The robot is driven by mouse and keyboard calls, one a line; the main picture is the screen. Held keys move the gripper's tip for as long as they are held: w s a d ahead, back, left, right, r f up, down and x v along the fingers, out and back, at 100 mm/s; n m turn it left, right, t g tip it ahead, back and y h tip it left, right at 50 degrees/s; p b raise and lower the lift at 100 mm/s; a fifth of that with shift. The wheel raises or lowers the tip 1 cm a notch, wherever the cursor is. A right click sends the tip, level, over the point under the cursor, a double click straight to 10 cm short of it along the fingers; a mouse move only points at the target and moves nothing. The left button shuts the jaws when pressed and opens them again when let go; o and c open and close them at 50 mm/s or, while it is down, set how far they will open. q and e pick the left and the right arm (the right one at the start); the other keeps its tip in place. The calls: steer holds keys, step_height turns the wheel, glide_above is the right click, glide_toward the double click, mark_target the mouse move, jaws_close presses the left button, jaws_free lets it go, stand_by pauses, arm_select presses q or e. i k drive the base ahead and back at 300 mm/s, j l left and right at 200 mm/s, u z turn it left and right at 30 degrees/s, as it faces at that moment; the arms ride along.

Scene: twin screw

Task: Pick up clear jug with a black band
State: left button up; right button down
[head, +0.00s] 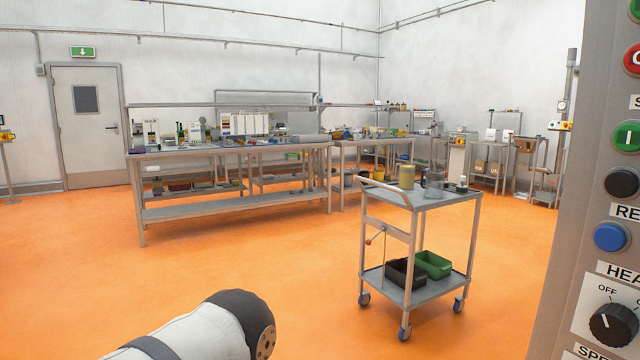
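A see-through greyish container (433,184) stands on the top shelf of a wheeled trolley (445,199), right of centre in the head view. It may be the clear jug. It is too small and far off to make out a black band. Neither of my grippers is in view. A white arm link of mine with a dark joint enters at the bottom left, well short of the trolley.
A brownish-gold jar (406,177) stands left of the clear container. A black bin (405,272) and a green bin (432,264) sit on the trolley's lower shelf. A control panel (588,205) fills the right edge. A long workbench (230,150) stands behind. Orange floor is clear left of the trolley.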

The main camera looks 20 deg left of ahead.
mark_target(435, 179)
steer(key=u, duration=0.15)
steer(key=i+j+u, duration=0.1)
steer(key=i+j, duration=0.5)
steer(key=j, duration=0.15)
steer(key=i+j+u, duration=0.1)
steer(key=i+j, duration=0.55)
steer(key=i+l+u, duration=0.15)
steer(key=i, duration=0.4)
steer(key=i+l+u, duration=0.15)
steer(key=i+l, duration=0.25)
steer(key=i+l+u, duration=0.15)
steer(key=i+l, duration=0.25)
steer(key=i, duration=0.2)
steer(key=i+l, duration=0.1)
steer(key=l, duration=0.3)
steer(key=i+l+u, duration=0.1)
steer(key=l, duration=0.25)
steer(key=i+l, duration=0.1)
steer(key=l, duration=0.3)
steer(key=i+l+u, duration=0.1)
steer(key=l, duration=0.3)
steer(key=l+u, duration=0.25)
steer(key=l, duration=1.35)
